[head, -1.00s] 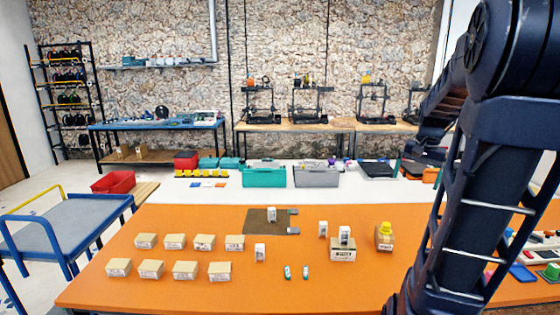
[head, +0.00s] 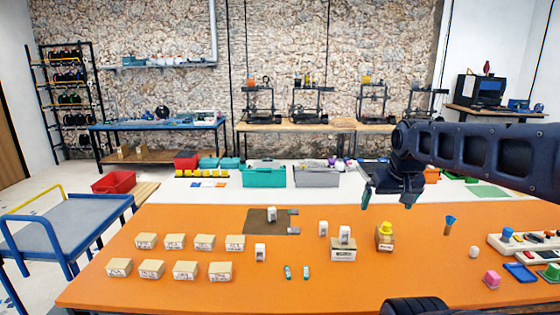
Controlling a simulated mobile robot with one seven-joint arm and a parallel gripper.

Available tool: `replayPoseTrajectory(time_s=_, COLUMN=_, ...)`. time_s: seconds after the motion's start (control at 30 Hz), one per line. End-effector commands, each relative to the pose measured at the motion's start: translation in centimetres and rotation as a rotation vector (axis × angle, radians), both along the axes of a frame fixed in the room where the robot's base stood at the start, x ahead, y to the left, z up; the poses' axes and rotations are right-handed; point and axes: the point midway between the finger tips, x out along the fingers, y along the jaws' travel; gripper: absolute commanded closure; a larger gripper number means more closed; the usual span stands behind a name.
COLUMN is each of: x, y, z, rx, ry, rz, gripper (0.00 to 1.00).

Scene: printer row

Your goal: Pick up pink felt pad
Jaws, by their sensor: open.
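A small pink block-like thing (head: 492,280), which I take to be the pink felt pad, sits on the orange table at the lower right. It is left of a blue tray. My gripper (head: 388,199) is open and empty, with its fingers pointing down. It hangs in the air in the upper middle right, well to the left of and farther back than the pink thing. Nothing covers the pink thing.
Near the pink thing lie a blue tray (head: 520,272), a green piece (head: 548,272), a white rounded piece (head: 473,252) and a control panel (head: 525,243). A yellow-topped box (head: 384,237) stands near my gripper. Several cardboard boxes fill the table's left.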

Motion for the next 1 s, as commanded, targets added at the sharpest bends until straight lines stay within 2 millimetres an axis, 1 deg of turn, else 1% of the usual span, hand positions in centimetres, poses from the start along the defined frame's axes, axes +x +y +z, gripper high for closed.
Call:
replayPoseTrajectory(time_s=0.37, x=0.0, y=0.0, z=0.0, rx=0.000, ry=0.000, rz=-0.001, gripper=0.00)
replayPoseTrajectory(time_s=0.4, x=0.0, y=0.0, z=0.0, rx=0.001, ry=0.000, rz=-0.002, gripper=0.08)
replayPoseTrajectory(time_s=0.53, x=0.0, y=0.0, z=0.0, rx=0.001, ry=0.000, rz=-0.002, gripper=0.33)
replayPoseTrajectory(time_s=0.57, x=0.0, y=0.0, z=0.0, rx=0.001, ry=0.000, rz=-0.002, gripper=0.35)
replayPoseTrajectory(time_s=0.83, x=0.2, y=-0.1, z=0.0, rx=0.003, ry=0.001, rz=-0.005, gripper=0.35)
replayPoseTrajectory(time_s=0.93, x=0.9, y=-0.5, z=-0.1, rx=0.016, ry=0.006, rz=-0.028, gripper=0.35)
replayPoseTrajectory(time_s=1.0, x=1.9, y=-1.2, z=-0.4, rx=0.034, ry=0.011, rz=-0.060, gripper=0.35)
